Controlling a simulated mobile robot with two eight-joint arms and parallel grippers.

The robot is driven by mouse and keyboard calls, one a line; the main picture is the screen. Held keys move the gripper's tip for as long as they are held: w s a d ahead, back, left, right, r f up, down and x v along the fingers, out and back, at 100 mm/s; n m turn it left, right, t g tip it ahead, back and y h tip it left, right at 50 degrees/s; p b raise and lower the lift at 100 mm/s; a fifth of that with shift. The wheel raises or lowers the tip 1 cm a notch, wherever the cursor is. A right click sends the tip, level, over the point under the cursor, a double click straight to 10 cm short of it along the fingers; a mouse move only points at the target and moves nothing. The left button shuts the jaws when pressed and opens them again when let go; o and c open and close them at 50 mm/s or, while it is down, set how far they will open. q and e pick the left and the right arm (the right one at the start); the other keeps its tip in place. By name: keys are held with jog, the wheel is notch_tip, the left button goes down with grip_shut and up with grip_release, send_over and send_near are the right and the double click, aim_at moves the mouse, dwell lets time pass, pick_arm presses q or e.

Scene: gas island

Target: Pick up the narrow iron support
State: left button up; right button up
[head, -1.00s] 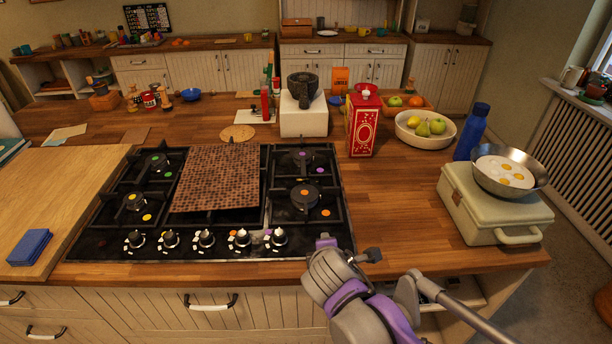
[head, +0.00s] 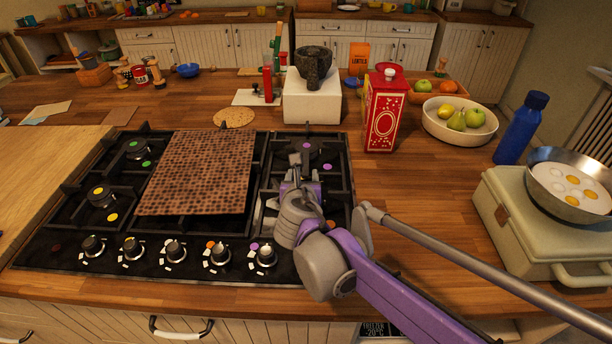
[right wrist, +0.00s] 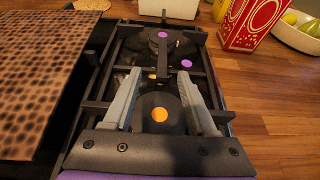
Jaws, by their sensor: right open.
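A narrow black iron support (head: 341,168) lies on the right side of the gas hob, over two burners with purple and orange dots. In the right wrist view its bars (right wrist: 213,72) run along both sides of the burners. My right gripper (head: 296,162) is over this support, its arm reaching in from the lower right. In the right wrist view the two grey fingers (right wrist: 159,72) are apart, with the orange-dotted burner (right wrist: 160,114) showing between them. Nothing is held. Whether the fingers touch the bars I cannot tell. My left gripper is not in view.
A brown speckled board (head: 199,175) covers the hob's middle, left of the gripper. Knobs (head: 175,250) line the front. A red tin (head: 382,112) and a white block with a mortar (head: 311,103) stand behind.

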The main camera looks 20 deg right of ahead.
aim_at(306, 165)
jog(key=x, duration=0.6)
jog(key=shift+s+a+f, duration=0.1)
jog(key=shift+f, duration=0.05)
jog(key=shift+s+d+b+x, duration=0.1)
jog(key=shift+b+x, duration=0.1)
jog(key=shift+x, duration=1.2)
jog(key=shift+s+d+b+x, duration=0.1)
jog(key=shift+d+b+x, duration=0.05)
jog(key=shift+x, duration=1.2)
jog(key=shift+f, duration=0.2)
grip_shut()
